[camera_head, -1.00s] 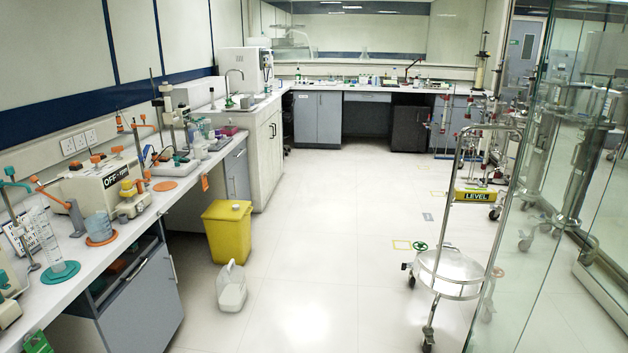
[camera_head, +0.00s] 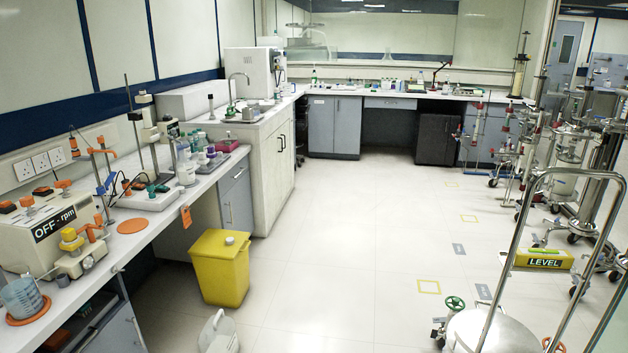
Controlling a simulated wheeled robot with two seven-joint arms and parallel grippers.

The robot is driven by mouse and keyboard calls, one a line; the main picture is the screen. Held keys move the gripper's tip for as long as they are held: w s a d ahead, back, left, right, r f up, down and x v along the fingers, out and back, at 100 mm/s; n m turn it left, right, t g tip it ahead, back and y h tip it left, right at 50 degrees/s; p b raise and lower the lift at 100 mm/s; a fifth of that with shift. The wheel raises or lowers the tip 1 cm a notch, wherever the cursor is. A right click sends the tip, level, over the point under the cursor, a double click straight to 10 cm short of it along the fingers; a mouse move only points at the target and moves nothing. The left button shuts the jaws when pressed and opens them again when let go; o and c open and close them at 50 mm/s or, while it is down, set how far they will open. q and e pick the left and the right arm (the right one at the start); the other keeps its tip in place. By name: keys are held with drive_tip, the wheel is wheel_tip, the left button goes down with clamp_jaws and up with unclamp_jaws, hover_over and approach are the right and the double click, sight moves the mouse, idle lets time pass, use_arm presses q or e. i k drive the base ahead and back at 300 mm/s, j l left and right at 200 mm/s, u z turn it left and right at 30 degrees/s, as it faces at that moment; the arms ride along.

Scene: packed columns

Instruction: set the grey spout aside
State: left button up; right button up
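I cannot make out a loose grey spout in this view. Neither of my grippers shows.
A white bench (camera_head: 150,240) with lab devices runs along the left. A yellow bin (camera_head: 220,275) and a white container (camera_head: 218,334) stand on the floor beside it. A metal trolley (camera_head: 495,332) and columns (camera_head: 590,160) are at right. The middle floor is clear.

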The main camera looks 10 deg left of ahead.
sight(174, 131)
drive_tip(key=i+u, duration=0.25)
drive_tip(key=i, duration=0.45)
drive_tip(key=i+l+u, duration=0.3)
drive_tip(key=i, duration=0.45)
drive_tip(key=i+u, duration=0.4)
drive_tip(key=i+l+u, duration=0.15)
drive_tip(key=u, duration=0.2)
drive_tip(key=i+l+u, duration=0.25)
drive_tip(key=u, duration=0.15)
drive_tip(key=i+l+u, duration=0.6)
drive_tip(key=l+u, duration=0.15)
drive_tip(key=i+l+u, duration=0.15)
drive_tip(key=l+u, duration=0.2)
